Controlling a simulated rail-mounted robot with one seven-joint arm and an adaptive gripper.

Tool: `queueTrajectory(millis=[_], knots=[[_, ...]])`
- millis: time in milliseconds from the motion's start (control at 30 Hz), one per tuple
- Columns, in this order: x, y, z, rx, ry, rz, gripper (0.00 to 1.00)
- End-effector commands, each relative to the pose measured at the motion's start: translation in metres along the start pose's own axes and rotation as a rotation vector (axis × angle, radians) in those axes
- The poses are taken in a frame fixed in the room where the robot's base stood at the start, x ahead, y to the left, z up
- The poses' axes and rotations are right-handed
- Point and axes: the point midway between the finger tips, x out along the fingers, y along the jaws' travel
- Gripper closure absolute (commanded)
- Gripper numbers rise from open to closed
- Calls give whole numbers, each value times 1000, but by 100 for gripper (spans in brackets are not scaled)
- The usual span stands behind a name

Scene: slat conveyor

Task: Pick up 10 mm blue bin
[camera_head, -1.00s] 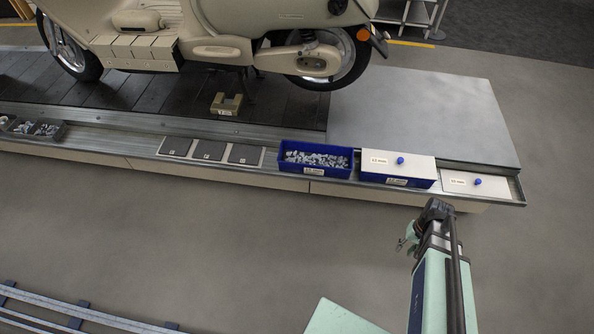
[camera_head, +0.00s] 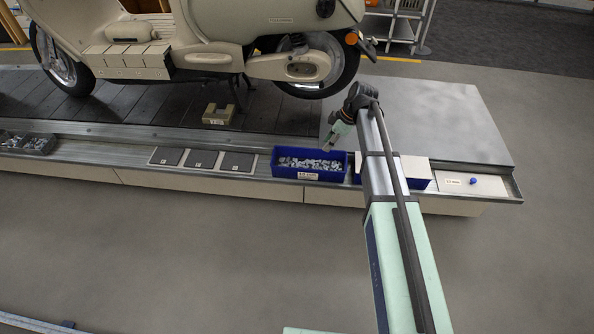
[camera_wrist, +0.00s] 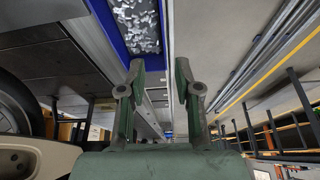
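An open blue bin (camera_head: 284,170) full of small grey metal parts sits on the ledge along the conveyor's front edge. Its white front label is too small to read surely. A second blue bin (camera_head: 422,184) with a white lid stands just right of it, partly hidden by my arm. My gripper (camera_head: 337,134) is above and behind the open bin's right end, in front of the scooter's rear wheel. In the wrist view my gripper (camera_wrist: 159,76) has its fingers apart with nothing between them. The open bin (camera_wrist: 107,28) shows beyond the fingers at the top.
A white lidded compartment (camera_head: 472,184) with a blue knob is at the ledge's right end. Dark square pads (camera_head: 201,160) and grey part trays (camera_head: 28,144) lie to the left. The scooter (camera_head: 205,55) stands behind. The front floor is clear.

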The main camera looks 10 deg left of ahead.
Motion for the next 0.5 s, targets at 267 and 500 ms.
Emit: queueTrajectory(millis=[267, 500], knots=[[22, -1, 1, -65, -2, -4, 67], [70, -1, 1, -64, -2, -5, 67]])
